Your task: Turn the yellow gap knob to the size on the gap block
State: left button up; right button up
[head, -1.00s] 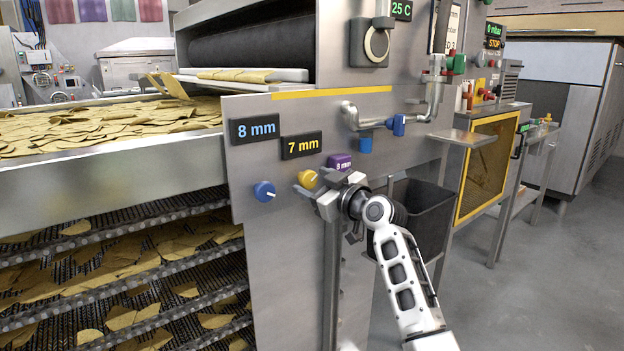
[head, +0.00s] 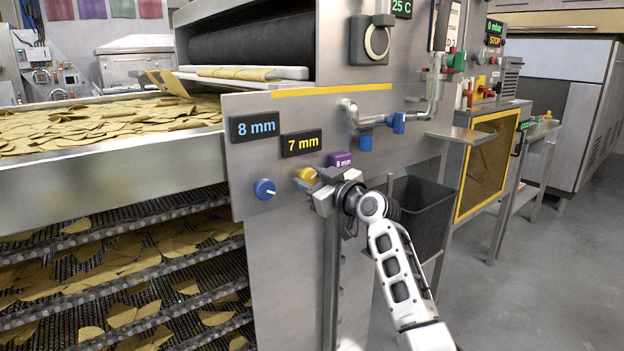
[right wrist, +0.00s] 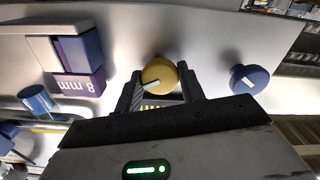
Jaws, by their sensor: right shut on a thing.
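The yellow gap knob (head: 307,174) is on the grey machine panel, below the black display (head: 301,143) that reads 7 mm in yellow. My right gripper (head: 310,185) is shut on the knob from the front. In the right wrist view the yellow knob (right wrist: 159,76) sits between the two dark fingers, and a white pointer line shows on its face. The purple gap block (head: 340,160) is just right of and above the knob and reads 8 mm. It also shows in the right wrist view (right wrist: 78,86), upside down. My left gripper is not in view.
A blue knob (head: 264,189) is left of the yellow one, under a display (head: 254,127) reading 8 mm in blue. Blue-handled pipe fittings (head: 396,122) stick out at the right. A dark bin (head: 420,215) stands behind my right arm.

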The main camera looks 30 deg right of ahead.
jog(key=m+p, duration=0.1)
jog(key=m, duration=0.2)
jog(key=shift+m, duration=0.3)
jog(key=shift+m+p, duration=0.65)
jog(key=shift+m, duration=0.25)
jog(key=m+p, duration=0.1)
jog(key=m, duration=0.2)
jog(key=shift+m+p, duration=0.55)
jog(key=shift+m, duration=0.55)
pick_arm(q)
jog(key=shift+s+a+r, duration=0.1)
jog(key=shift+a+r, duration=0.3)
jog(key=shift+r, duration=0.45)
pick_arm(e)
jog(key=shift+f+m, duration=0.1)
jog(key=shift+m, duration=0.3)
jog(key=o, duration=1)
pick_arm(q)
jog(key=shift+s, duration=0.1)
